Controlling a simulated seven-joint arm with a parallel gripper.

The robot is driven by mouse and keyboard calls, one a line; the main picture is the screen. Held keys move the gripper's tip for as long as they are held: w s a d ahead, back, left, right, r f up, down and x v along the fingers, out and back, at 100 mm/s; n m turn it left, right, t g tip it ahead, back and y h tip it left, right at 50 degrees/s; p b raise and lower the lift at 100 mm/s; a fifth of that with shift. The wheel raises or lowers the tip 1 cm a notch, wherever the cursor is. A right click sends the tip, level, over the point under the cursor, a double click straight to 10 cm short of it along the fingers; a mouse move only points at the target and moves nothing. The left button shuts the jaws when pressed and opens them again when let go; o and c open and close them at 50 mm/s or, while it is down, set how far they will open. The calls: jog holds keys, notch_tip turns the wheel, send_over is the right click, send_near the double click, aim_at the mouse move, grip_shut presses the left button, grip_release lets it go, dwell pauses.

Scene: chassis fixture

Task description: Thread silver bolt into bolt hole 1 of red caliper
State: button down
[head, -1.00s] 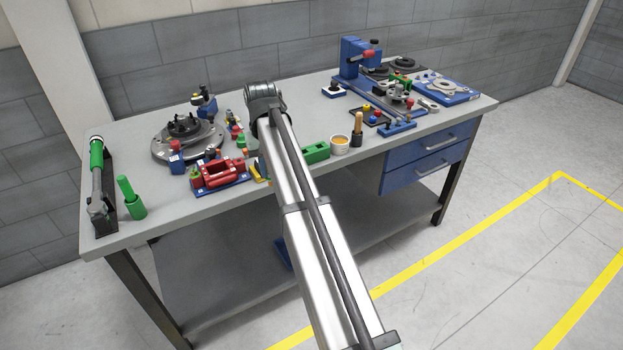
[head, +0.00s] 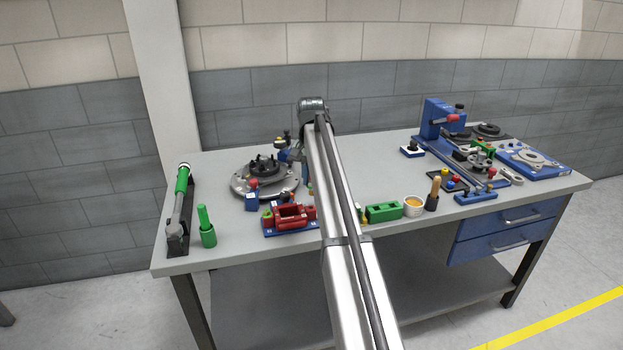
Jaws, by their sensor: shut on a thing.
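The red caliper (head: 291,212) sits on a blue base near the front edge of the bench, left of my arm, small in the head view. Its bolt holes are too small to make out. I cannot pick out the silver bolt. My arm runs up the middle of the picture and bends down beyond the caliper, over the bench. The jaws at its end are hidden behind the arm, so I cannot see what they hold.
A dark hub on a round grey disc (head: 241,187) stands behind the caliper. A green-handled tool (head: 182,180) and a green cylinder (head: 207,228) are at left. A green block (head: 384,212), a cup (head: 413,207) and a blue press (head: 434,118) are at right.

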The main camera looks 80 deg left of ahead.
jog(key=shift+f, duration=0.1)
jog(key=shift+f, duration=1.75)
jog(key=shift+n, duration=1.7)
jog(key=n, duration=0.3)
jog(key=shift+n, duration=0.3)
jog(key=shift+n, duration=1.7)
